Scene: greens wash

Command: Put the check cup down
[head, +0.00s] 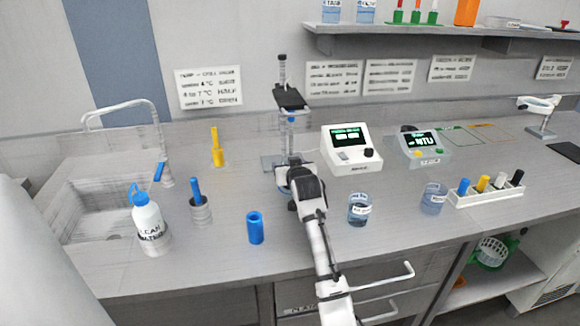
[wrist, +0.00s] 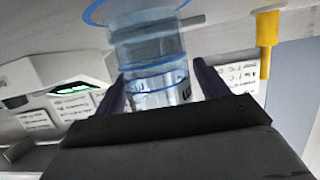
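The check cup, a clear cup (wrist: 158,82) with blue bands and a dark partial label, stands between my two dark fingers in the wrist view. The fingers lie close along both its sides, and my gripper (head: 287,173) looks shut on it. The wrist picture is upside down, with the bench at the top. A blue ring (wrist: 98,17) shows around the cup's end nearest the bench; I cannot tell whether cup and bench touch. In the head view my gripper is over the bench in front of the stand (head: 289,98), and hides most of the cup.
Two labelled cups, one nearer (head: 359,210) and one farther right (head: 433,199), stand right of my arm. Two meters (head: 350,150) (head: 424,148) stand behind. A blue tube (head: 255,228), wash bottle (head: 150,222) and yellow-handled tool (head: 217,150) stand left.

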